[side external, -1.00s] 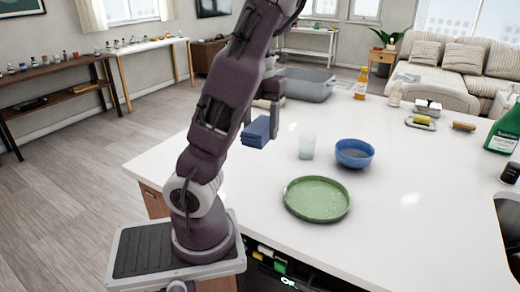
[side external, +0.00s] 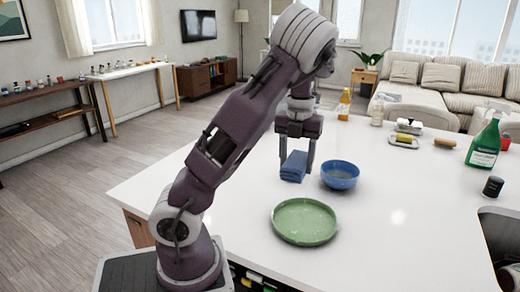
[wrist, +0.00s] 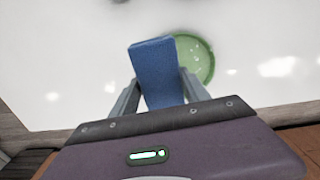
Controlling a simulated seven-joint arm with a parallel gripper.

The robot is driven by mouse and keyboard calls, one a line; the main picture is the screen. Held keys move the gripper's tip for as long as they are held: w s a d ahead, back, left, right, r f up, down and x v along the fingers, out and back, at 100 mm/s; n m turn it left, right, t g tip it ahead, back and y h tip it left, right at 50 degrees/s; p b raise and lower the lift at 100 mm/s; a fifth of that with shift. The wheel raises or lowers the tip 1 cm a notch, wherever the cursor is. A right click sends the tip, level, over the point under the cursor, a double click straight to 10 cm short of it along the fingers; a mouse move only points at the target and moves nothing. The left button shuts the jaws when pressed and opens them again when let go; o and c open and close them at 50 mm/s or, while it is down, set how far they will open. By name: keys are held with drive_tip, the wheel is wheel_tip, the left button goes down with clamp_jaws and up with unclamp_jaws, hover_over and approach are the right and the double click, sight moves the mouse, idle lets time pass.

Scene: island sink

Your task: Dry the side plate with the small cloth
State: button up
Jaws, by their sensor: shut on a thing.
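The small cloth (side external: 294,167) is a folded blue block. My gripper (side external: 297,158) is shut on it, and it hangs above the counter, left of the blue bowl. In the wrist view the cloth (wrist: 156,68) sticks out between the two fingers. The side plate (side external: 305,221) is green, round and rimmed. It lies flat on the white counter, nearer the camera than the cloth. In the wrist view the plate (wrist: 203,58) shows with pale specks on it, partly hidden behind the cloth. Cloth and plate look apart.
A blue bowl (side external: 340,174) stands close right of my gripper. A green bottle (side external: 485,143), dark jar (side external: 493,187), yellow sponge (side external: 403,140) and amber bottle (side external: 344,104) stand farther right and back. The sink (side external: 503,240) is at the right edge. Counter around the plate is clear.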

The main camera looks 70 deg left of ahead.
drive_tip(key=shift+w+d+f, duration=0.4)
drive_tip(key=shift+w+f, duration=0.3)
drive_tip(key=shift+f, duration=1)
drive_tip(key=shift+w+d+f, duration=0.4)
drive_tip(key=shift+w+f, duration=0.35)
drive_tip(key=shift+f, duration=0.95)
drive_tip(key=shift+w+d+f, duration=0.4)
drive_tip(key=shift+w+f, duration=0.3)
drive_tip(key=shift+f, duration=1)
drive_tip(key=shift+s+d+f, duration=0.15)
drive_tip(key=shift+f, duration=0.15)
drive_tip(key=s+d, duration=0.1)
drive_tip(key=s+d+r, duration=0.1)
drive_tip(key=s+d, duration=0.1)
drive_tip(key=shift+s+d+r, duration=0.1)
drive_tip(key=shift+s+d, duration=1.85)
drive_tip(key=shift+s, duration=0.05)
drive_tip(key=shift+w+a, duration=3.65)
drive_tip(key=shift+s+d, duration=3.6)
drive_tip(key=shift+w+a, duration=3.45)
drive_tip(key=shift+w+a+r, duration=0.1)
drive_tip(key=shift+w+r, duration=0.05)
drive_tip(key=shift+w, duration=0.05)
wheel_tip(320, 180, up, 6)
drive_tip(key=shift+r, duration=0.15)
